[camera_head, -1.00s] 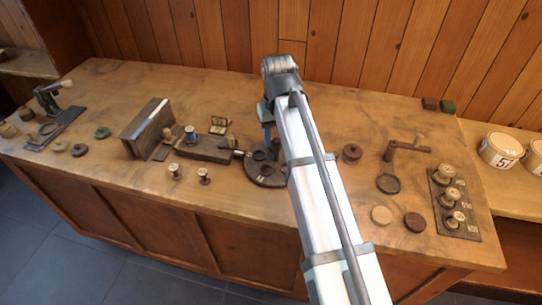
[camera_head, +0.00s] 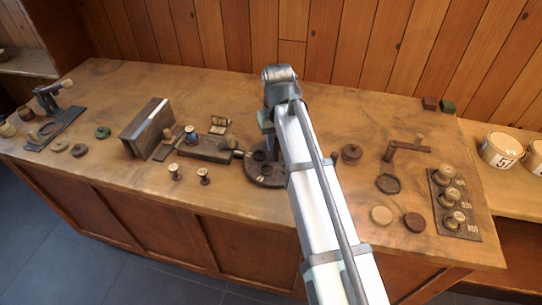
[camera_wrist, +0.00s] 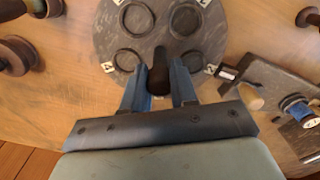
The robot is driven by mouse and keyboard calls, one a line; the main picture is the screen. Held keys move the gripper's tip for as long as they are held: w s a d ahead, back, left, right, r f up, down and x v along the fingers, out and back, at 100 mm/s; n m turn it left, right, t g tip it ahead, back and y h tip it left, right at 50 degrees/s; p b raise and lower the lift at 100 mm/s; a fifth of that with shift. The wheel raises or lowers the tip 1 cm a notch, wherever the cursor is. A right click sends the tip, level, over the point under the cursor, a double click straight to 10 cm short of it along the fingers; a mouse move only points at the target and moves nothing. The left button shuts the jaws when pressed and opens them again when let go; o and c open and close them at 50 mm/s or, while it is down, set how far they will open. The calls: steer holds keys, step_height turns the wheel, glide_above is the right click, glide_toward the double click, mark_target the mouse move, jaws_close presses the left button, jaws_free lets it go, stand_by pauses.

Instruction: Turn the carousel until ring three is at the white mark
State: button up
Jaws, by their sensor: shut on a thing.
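The carousel is a dark round disc (camera_wrist: 160,30) with several shallow rings and small white number labels at its rim; in the head view (camera_head: 262,175) my arm hides its right part. In the wrist view my gripper (camera_wrist: 160,84) is shut on an upright dark peg (camera_wrist: 160,70) at the carousel's near edge, one blue finger on each side. A white mark (camera_wrist: 228,73) lies just off the disc's rim, on the right, close to one label (camera_wrist: 210,69). The digits are too small to read surely.
A dark block fixture with a blue-banded spool (camera_wrist: 297,107) stands close right of the carousel in the wrist view. In the head view, two small spools (camera_head: 204,176) stand left of the disc. A dark round knobbed piece (camera_head: 351,153) sits to its right.

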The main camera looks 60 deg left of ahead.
steer(key=shift+c, duration=0.9)
steer(key=n, duration=0.6)
steer(key=shift+n, duration=1)
steer(key=shift+n, duration=1.1)
steer(key=n, duration=0.4)
steer(key=o, duration=0.9)
steer(key=shift+r, duration=0.15)
